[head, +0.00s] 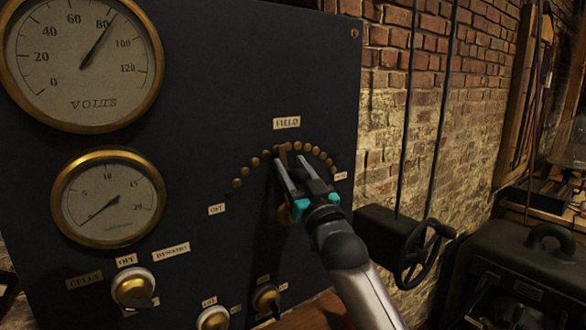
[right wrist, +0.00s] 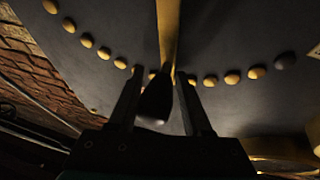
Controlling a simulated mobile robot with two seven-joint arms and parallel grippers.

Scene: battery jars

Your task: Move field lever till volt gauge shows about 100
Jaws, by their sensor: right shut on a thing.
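The volt gauge (head: 85,62) is a brass-rimmed dial at the upper left of the dark panel; its needle points just past 80, short of 100. The brass field lever (right wrist: 168,35) has a dark handle (right wrist: 155,100), which shows between my right gripper's fingers in the right wrist view. The lever stands near the middle of the arc of brass studs, under the FIELD label (head: 286,123). My right gripper (head: 292,162) is shut on the lever; its fingers and arm hide much of the lever in the head view. My left gripper is not in view.
A smaller gauge (head: 108,198) sits below the volt gauge, its needle low. Several brass knobs, one on the left (head: 133,288), line the panel's lower part. A black handwheel (head: 422,253) projects right of the panel, before the brick wall. A dark case (head: 520,265) stands at the lower right.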

